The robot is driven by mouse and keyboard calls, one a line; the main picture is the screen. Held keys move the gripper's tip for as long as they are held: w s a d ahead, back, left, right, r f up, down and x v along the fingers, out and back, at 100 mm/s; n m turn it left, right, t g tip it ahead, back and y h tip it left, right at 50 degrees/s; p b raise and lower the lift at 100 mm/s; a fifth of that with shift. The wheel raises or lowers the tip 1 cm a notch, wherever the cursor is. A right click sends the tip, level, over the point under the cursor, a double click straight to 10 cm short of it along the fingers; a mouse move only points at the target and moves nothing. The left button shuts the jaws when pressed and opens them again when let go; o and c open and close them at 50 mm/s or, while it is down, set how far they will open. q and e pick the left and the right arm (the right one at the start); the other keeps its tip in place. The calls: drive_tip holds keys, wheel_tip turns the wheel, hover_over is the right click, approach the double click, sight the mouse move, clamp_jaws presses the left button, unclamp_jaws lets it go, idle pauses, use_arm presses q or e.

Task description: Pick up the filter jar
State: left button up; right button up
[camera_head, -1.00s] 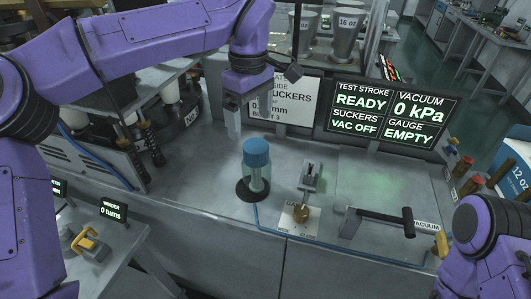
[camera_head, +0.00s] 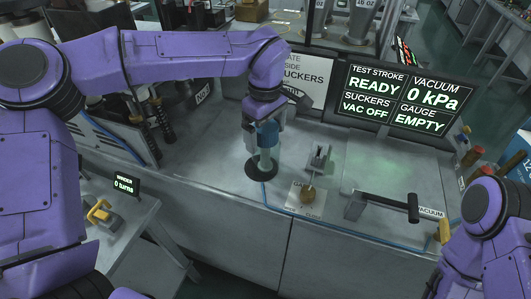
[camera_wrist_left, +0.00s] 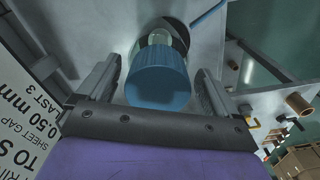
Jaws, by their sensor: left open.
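The filter jar (camera_head: 264,160) stands upright on a dark round base on the grey bench, a clear body under a blue lid. In the left wrist view its blue lid (camera_wrist_left: 158,78) lies between the two open fingers, with the clear body beyond it. My left gripper (camera_head: 265,124) is at the lid from above, its fingers on either side; I cannot tell whether either finger touches it. The left gripper (camera_wrist_left: 154,88) is open. The right arm shows at the lower right, but its gripper is out of view.
A black-handled lever (camera_head: 385,200) is farther right. A blue hose runs along the bench front. A display panel (camera_head: 403,100) and white sign (camera_head: 306,78) stand behind.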

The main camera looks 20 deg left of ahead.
use_arm(q)
drive_tip(key=c, duration=0.4)
drive_tip(key=shift+w, duration=0.1)
drive_tip(key=c, duration=1.1)
clamp_jaws()
